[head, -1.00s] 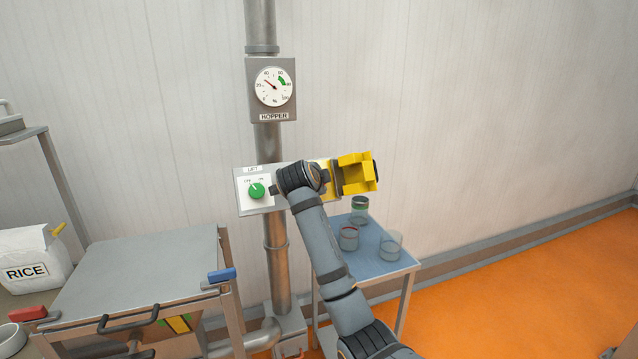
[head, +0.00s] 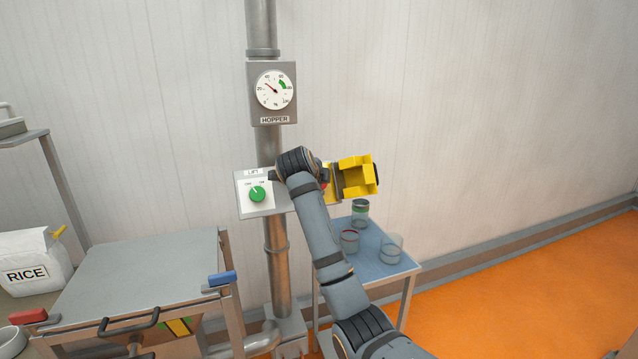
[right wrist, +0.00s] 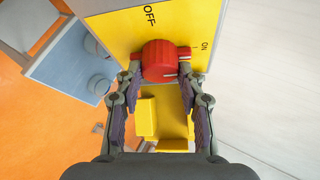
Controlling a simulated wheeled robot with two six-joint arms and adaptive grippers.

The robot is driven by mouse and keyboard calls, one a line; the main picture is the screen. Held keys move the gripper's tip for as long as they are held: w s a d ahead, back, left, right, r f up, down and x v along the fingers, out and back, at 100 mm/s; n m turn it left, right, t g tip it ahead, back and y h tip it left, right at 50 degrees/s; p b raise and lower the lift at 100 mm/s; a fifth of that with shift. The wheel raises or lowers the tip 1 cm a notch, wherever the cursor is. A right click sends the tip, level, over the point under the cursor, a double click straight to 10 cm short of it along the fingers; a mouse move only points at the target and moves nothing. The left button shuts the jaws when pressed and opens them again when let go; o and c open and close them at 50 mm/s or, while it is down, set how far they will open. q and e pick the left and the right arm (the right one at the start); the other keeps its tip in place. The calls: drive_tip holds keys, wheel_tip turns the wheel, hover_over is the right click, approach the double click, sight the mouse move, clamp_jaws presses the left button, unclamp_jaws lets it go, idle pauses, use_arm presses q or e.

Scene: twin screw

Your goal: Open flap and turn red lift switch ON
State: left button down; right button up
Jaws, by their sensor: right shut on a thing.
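The red lift switch (right wrist: 160,61) is a round knob on a yellow plate (right wrist: 112,32) marked OFF and ON, in the right wrist view. My right gripper (right wrist: 162,78) is shut on the knob, with a finger on either side. I cannot tell for sure which mark the knob points to. The yellow flap (head: 357,174) stands open, swung out to the right of the panel in the head view; it also shows between my fingers in the wrist view (right wrist: 148,118). In the head view, my right wrist hides most of the switch. My left gripper is out of view.
A green knob (head: 257,194) sits on the white LIFT panel, left of my wrist. A HOPPER gauge (head: 273,90) hangs above on the pipe. A blue-topped table (head: 370,262) with jars stands below. A metal cabinet (head: 140,275) and RICE bag (head: 35,262) are left.

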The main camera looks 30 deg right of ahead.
drive_tip(key=o, duration=1.2)
drive_tip(key=v, duration=1.2)
drive_tip(key=shift+f, duration=0.1)
